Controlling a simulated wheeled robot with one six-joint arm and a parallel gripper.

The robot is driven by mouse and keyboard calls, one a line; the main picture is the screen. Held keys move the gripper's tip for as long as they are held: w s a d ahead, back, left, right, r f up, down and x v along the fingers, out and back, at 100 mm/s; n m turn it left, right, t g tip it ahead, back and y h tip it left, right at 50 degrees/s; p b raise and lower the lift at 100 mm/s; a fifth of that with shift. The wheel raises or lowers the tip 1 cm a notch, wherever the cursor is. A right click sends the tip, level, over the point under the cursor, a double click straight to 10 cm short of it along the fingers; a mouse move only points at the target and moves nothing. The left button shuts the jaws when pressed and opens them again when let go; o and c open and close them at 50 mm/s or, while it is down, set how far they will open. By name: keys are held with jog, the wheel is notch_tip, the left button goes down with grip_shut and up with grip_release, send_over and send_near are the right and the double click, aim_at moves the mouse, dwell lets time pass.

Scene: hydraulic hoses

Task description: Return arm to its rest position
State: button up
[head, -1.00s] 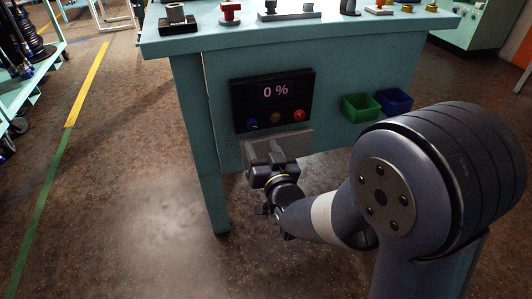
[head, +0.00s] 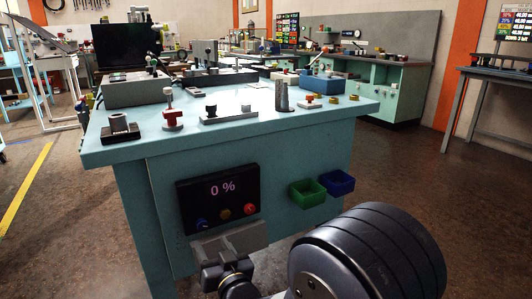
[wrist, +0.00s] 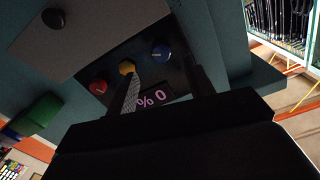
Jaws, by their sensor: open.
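My gripper (head: 228,272) is at the bottom of the head view, in front of the bench's front panel; its fingertips cannot be made out there. In the wrist view the two dark fingers of my gripper (wrist: 164,82) stand apart with nothing between them. Beyond them is a black control box (head: 217,198) with a "0 %" display and blue, yellow and red buttons. It appears upside down in the wrist view (wrist: 112,70). A grey block (head: 235,240) sits just below the box, close to my gripper. Whether they touch cannot be told.
The teal workbench (head: 240,135) carries several fixtures and fittings. A green bin (head: 308,193) and a blue bin (head: 338,183) hang on its front, near my arm. Open floor (head: 440,200) lies to the right, and floor with a yellow line (head: 25,190) to the left.

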aim_at(203, 228)
jog(key=b+x, duration=0.1)
jog(key=x, duration=0.6)
jog(key=shift+f, duration=0.1)
jog(key=shift+w+r, duration=0.1)
jog(key=shift+r, duration=0.1)
jog(key=shift+m+p, duration=0.4)
jog(key=shift+p, duration=0.05)
jog(key=shift+f, duration=0.1)
jog(key=shift+f+b, duration=0.1)
jog(key=shift+b, duration=0.3)
